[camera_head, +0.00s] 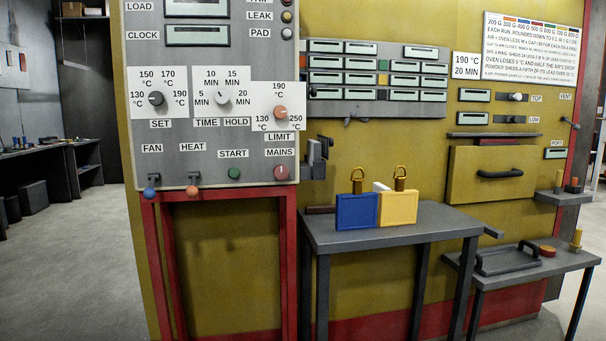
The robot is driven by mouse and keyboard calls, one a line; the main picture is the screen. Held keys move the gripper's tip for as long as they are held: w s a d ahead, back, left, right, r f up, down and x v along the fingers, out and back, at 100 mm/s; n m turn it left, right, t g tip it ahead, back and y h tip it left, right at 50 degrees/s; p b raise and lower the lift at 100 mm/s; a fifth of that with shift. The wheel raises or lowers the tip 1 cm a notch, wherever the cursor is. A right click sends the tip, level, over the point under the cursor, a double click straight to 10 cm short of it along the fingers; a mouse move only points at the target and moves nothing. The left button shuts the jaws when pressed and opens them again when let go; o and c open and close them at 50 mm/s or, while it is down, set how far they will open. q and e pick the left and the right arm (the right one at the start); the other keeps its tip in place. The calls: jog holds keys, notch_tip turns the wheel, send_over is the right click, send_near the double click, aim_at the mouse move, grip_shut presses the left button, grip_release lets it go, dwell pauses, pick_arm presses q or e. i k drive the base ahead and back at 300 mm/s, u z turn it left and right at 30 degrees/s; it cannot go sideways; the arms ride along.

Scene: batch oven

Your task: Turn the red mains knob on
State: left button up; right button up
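The red mains knob (281,172) is a round knob at the lower right corner of the grey control panel (230,158), under the MAINS label. A pale mark shows on its face; I cannot tell which setting it stands at. The green start button (234,173) is to its left, and the salmon limit knob (280,112) is above it. Neither of my grippers is in the picture, and nothing covers the knob.
Fan (150,192) and heat (192,190) levers stick out at the panel's lower left. A grey table (400,234) with blue (357,212) and yellow (398,208) tags stands right of the panel. A low bench (545,265) is further right. Open floor lies left.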

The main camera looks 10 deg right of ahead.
aim_at(280, 172)
jog(key=z, duration=0.6)
jog(key=i, duration=0.8)
jog(key=z, duration=0.15)
